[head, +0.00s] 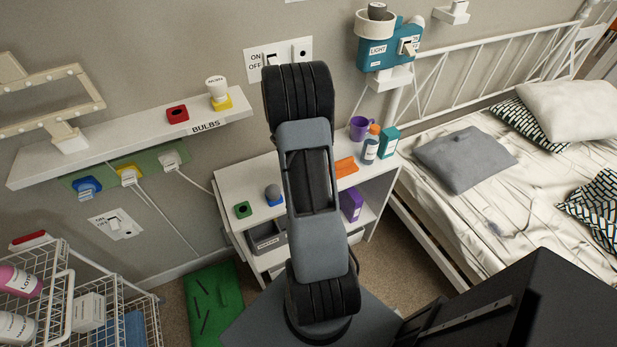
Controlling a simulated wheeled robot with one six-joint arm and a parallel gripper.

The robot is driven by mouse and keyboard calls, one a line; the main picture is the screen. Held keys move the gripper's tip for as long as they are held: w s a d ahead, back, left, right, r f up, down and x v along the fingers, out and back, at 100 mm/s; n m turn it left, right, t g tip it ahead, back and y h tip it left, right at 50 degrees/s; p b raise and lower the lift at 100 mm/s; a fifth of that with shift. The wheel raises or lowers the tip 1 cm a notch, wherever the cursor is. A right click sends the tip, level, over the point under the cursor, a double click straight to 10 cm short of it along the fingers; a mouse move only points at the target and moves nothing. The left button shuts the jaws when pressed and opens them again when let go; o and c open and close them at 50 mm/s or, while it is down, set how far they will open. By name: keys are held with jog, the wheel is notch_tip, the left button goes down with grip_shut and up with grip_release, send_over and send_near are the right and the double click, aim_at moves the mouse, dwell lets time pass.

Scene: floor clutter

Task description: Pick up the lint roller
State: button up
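I cannot make out a lint roller in the head view. My own arm stands upright across the middle of the picture and hides part of the wall, the white shelf unit (236,184) and the floor behind it. My gripper does not show.
A white bed (473,195) with pillows fills the right. The shelf unit's top holds a purple mug (358,128), bottles and small coloured blocks. A wall shelf (120,144) is at upper left. A wire cart (90,292) with bottles stands lower left, beside a green mat (214,283) on the floor.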

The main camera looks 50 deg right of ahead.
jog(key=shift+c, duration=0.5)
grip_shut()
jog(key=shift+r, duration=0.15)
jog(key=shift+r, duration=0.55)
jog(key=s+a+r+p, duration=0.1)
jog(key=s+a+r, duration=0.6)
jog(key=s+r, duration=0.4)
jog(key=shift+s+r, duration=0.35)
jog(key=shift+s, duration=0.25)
